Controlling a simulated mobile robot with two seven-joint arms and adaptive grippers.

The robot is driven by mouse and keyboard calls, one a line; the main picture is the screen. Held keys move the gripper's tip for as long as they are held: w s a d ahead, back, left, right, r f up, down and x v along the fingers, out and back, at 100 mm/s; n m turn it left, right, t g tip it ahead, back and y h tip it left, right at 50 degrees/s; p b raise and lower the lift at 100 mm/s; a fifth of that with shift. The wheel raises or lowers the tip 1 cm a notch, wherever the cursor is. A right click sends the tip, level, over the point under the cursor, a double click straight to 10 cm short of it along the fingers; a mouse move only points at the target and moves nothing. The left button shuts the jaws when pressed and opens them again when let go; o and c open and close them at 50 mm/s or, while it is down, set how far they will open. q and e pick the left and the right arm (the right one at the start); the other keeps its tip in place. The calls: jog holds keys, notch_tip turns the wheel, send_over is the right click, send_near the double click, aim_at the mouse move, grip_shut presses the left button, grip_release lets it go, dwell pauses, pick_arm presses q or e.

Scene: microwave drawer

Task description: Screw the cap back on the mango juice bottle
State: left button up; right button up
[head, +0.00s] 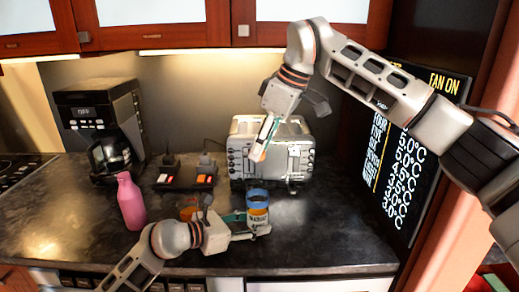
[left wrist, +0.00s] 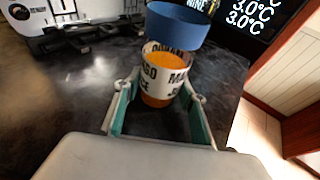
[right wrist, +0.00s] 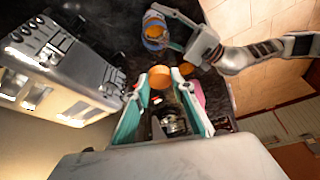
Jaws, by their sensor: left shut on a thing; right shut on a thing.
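The mango juice bottle (head: 257,217) stands upright, with a white label, orange contents and a blue upper band. My left gripper (head: 248,225) is shut around its label part. The left wrist view shows the bottle (left wrist: 166,75) between the fingers, its blue band (left wrist: 178,27) above the label. My right gripper (head: 262,145) is above the bottle, shut on an orange cap (right wrist: 160,76). The cap is apart from the bottle, which shows farther off in the right wrist view (right wrist: 155,30). In the head view only a little orange shows at the right fingertips.
A toaster (head: 270,155) stands behind the bottle. A coffee maker (head: 110,115), a pink bottle (head: 131,203) and a dark block with lit switches (head: 185,175) are to the left. An orange item (head: 189,213) lies beside my left wrist. The counter right of the bottle is clear.

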aim_at(258, 172)
jog(key=shift+d+f, duration=0.1)
jog(key=shift+f, duration=0.1)
jog(key=shift+f, duration=1.75)
jog(key=shift+f, duration=0.75)
dwell(1.3)
jog(key=o, duration=0.9)
jog(key=o, duration=0.5)
jog(key=shift+r, duration=0.1)
jog(key=shift+r, duration=3)
